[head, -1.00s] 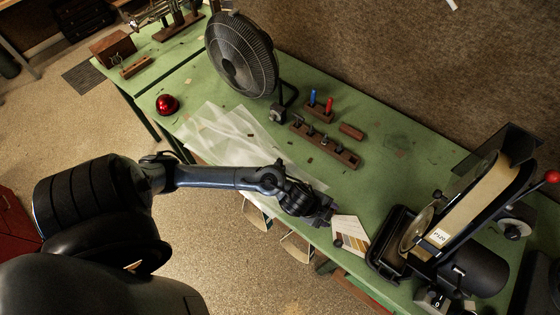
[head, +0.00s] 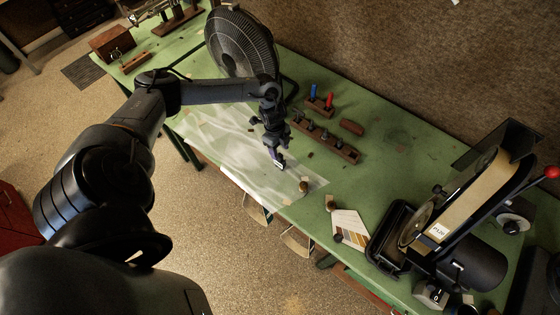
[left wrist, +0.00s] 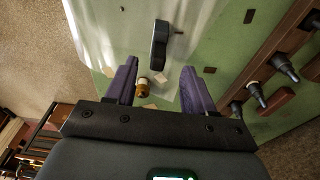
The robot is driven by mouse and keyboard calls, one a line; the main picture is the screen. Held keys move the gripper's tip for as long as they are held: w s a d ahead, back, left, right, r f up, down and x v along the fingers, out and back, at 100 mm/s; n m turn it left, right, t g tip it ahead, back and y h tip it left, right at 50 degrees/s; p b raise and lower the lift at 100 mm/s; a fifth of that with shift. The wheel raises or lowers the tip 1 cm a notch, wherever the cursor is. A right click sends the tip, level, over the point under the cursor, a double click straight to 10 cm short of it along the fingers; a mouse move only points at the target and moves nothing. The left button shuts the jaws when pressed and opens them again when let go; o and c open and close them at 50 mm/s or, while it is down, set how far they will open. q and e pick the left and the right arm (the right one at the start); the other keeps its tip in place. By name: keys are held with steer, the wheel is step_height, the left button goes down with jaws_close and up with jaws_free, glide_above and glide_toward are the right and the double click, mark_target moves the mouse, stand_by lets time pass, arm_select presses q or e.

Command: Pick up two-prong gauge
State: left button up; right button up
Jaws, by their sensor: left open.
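My left gripper (head: 279,163) is open and points down over the pale sheet on the green bench. In the left wrist view its two purple fingers (left wrist: 160,88) stand apart. A small brass-and-dark cylindrical piece (left wrist: 143,88) shows between them, nearer the left finger; no contact is clear. Beyond the fingertips is a dark grey piece (left wrist: 160,45) with a rounded end and a thin peg on its right side. I cannot make out two prongs on either piece, so I cannot tell which is the two-prong gauge. My right gripper is not in view.
A wooden rack of tools (head: 335,148) stands right of the gripper, with a smaller rack (head: 318,105) behind. A black fan (head: 238,45) stands behind my arm. Small brown pieces (head: 303,185) and a fanned card set (head: 350,228) lie near the front edge. A belt sander (head: 465,205) is at right.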

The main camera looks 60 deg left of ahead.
mark_target(280, 155)
arm_select(q)
steer(key=shift+d+f+p, duration=0.15)
steer(key=shift+f, duration=0.8)
steer(key=shift+d+f+p, duration=0.2)
steer(key=shift+f, duration=0.75)
steer(key=shift+d+f+p, duration=0.15)
steer(key=shift+f, duration=0.8)
jaws_close()
